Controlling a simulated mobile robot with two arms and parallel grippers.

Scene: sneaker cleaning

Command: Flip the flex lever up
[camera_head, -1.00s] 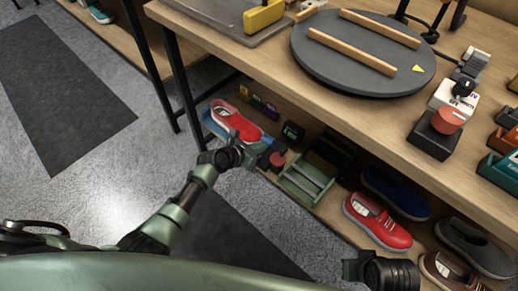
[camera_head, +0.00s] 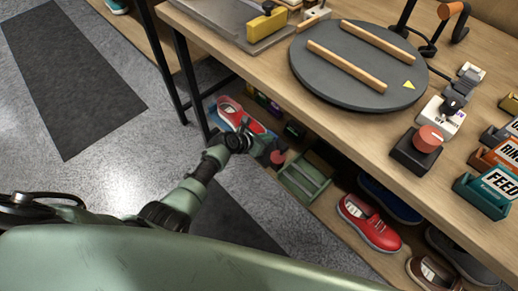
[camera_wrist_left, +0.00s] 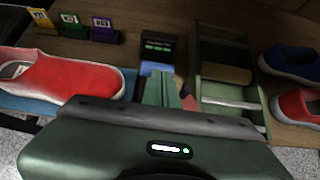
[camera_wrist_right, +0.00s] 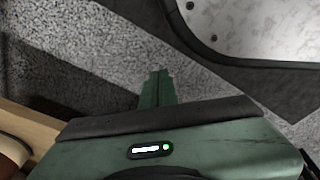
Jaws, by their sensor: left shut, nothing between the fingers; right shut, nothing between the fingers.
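No part is readably labelled as the flex lever. A small white switch box (camera_head: 441,119) with a dark lever on top stands on the table at the right, its marking too small to read surely. A green frame with a pale crossbar (camera_head: 303,182) stands on the low shelf; it also shows in the left wrist view (camera_wrist_left: 228,103). My left gripper (camera_head: 244,127) is shut and empty in front of the shelf, beside a red shoe (camera_head: 240,117). In the right wrist view my right gripper (camera_wrist_right: 156,88) is shut and empty over the floor; the head view does not show it.
A round dark turntable (camera_head: 312,83) with two wooden bars takes up the table's middle. A red-knobbed black box (camera_head: 414,153) and a teal FEED box (camera_head: 480,193) stand at the right. More shoes, including a red one (camera_head: 368,224), are on the shelf. The left floor is open.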

